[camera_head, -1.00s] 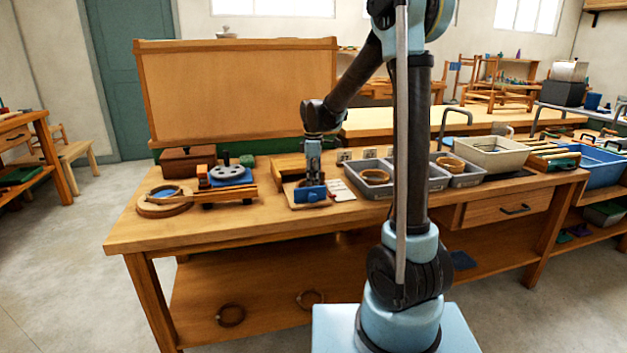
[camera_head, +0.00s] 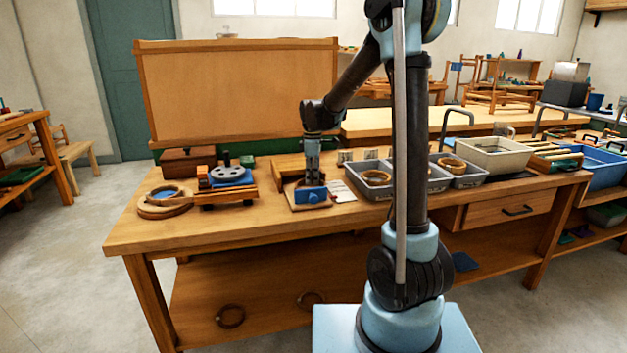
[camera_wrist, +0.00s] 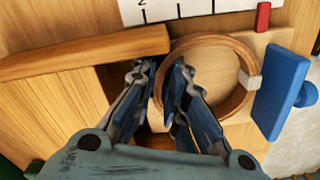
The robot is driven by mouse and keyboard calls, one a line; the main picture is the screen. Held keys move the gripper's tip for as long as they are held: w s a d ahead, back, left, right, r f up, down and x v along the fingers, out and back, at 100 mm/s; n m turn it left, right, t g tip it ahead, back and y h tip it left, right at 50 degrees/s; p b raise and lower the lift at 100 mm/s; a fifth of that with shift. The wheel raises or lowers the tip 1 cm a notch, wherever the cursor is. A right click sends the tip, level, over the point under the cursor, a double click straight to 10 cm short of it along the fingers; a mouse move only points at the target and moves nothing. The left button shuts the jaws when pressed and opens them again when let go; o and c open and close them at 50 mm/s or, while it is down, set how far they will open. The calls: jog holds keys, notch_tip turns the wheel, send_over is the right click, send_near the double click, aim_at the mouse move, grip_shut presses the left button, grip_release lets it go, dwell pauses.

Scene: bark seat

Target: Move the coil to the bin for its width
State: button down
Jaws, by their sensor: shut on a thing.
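The coil (camera_wrist: 222,42) is a brown ring lying on a wooden gauge board (camera_wrist: 275,42) in the wrist view. My gripper (camera_wrist: 160,98) is shut on the left side of its rim, with the fingers pointing down at the board. A blue slider block with a knob (camera_wrist: 281,92) is right of the coil. In the head view my gripper (camera_head: 312,178) is low over the gauge, behind the blue block (camera_head: 311,195), and the coil is mostly hidden. Grey bins stand to the right: one (camera_head: 352,185) holds a coil (camera_head: 376,177), another (camera_head: 470,180) holds a coil (camera_head: 451,164).
A marked white scale (camera_wrist: 195,10) and a wooden bar (camera_wrist: 85,52) border the coil. My arm hides part of the bins. Two rings (camera_head: 230,316) lie on the lower shelf. The front table edge is clear.

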jog(key=c, duration=1.5)
grip_release()
jog(key=shift+c, duration=0.2)
notch_tip(320, 180, up, 12)
